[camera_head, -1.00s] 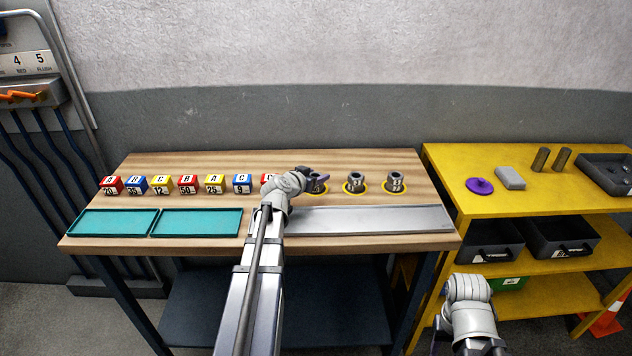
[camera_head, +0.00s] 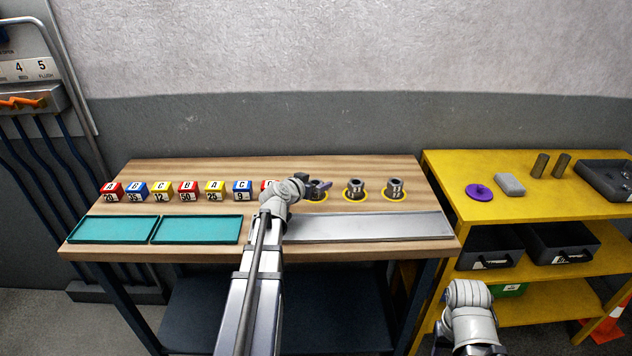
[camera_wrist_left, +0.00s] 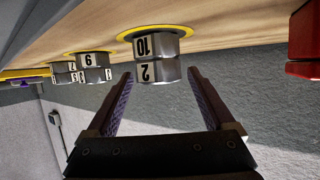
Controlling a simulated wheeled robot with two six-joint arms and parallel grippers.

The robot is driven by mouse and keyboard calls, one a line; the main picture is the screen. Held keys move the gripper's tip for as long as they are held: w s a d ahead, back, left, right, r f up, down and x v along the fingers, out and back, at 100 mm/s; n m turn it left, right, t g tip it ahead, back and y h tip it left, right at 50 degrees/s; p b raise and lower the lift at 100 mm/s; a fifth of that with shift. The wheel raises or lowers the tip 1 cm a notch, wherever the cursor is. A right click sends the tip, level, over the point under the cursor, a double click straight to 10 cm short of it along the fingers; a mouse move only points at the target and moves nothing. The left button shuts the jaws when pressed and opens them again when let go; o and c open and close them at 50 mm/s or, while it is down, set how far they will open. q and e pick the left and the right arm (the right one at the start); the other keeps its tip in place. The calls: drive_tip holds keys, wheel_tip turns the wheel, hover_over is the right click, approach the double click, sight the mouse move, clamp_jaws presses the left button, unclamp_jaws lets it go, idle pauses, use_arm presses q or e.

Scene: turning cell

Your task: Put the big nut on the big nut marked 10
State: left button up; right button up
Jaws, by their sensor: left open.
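My left gripper (camera_head: 322,187) is at the leftmost of three metal nut stacks. In the left wrist view, turned upside down, the big nut marked 10 (camera_wrist_left: 154,45) sits on a yellow ring on the bench. A big nut marked 2 (camera_wrist_left: 157,71) rests on it, roughly in line. The fingers of my open left gripper (camera_wrist_left: 160,76) are on both sides of the upper nut, with their tips beside it and gaps showing. In the head view my left gripper partly hides this stack. My right gripper's fingers are not seen.
Two more nut stacks stand to the right, a middle one (camera_head: 355,188) and a right one (camera_head: 395,188). Lettered blocks, including a blue one (camera_head: 242,190), line the bench to the left. A grey plate (camera_head: 370,226) and teal trays (camera_head: 195,230) lie in front.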

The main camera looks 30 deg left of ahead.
use_arm(q)
drive_tip(key=p+v, duration=0.3)
drive_tip(key=v, duration=0.7)
drive_tip(key=shift+r, duration=0.15)
drive_tip(key=shift+s+r+p, duration=0.2)
drive_tip(key=shift+s+p, duration=0.25)
drive_tip(key=shift+s, duration=0.25)
drive_tip(key=shift+f, duration=0.1)
